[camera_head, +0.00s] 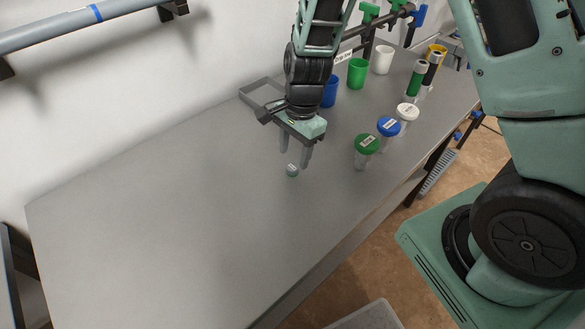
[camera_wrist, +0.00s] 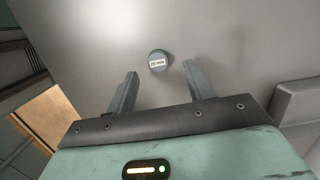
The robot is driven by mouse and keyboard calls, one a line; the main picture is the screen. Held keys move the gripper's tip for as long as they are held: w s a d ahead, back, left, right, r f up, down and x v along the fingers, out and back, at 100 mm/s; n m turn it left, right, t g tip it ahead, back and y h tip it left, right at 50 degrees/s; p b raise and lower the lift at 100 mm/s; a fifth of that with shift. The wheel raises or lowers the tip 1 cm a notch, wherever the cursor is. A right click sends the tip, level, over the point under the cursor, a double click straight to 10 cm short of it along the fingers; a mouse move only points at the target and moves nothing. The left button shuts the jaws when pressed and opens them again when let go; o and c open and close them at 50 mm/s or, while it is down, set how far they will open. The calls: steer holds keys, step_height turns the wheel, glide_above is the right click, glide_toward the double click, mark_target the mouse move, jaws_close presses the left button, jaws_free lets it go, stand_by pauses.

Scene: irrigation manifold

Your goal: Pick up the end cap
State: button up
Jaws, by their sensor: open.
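The end cap (camera_head: 292,170) is a small round grey-green piece with a white label, lying on the grey bench (camera_head: 150,210). It also shows in the wrist view (camera_wrist: 158,61), lying just beyond the fingertips and roughly centred between them. My gripper (camera_head: 294,155) is open and empty, pointing down above the bench close to the cap. In the wrist view, its two fingers (camera_wrist: 160,75) stand apart with nothing between them. The fingers do not appear to touch the cap.
Jars with a green lid (camera_head: 367,144), blue lid (camera_head: 388,127) and white lid (camera_head: 407,112) stand to the right. Blue, green (camera_head: 357,72) and white cups stand behind. A grey tray (camera_head: 258,88) lies by the wall. The bench's left side is clear.

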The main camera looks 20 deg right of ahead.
mark_target(292, 167)
steer(key=shift+s+a+f, duration=0.1)
steer(key=shift+a+f, duration=0.05)
steer(key=shift+f, duration=0.75)
steer(key=shift+s+a+f, duration=0.1)
steer(key=shift+a+f, duration=0.05)
steer(key=shift+f, duration=0.7)
jaws_close()
steer(key=shift+r, duration=0.1)
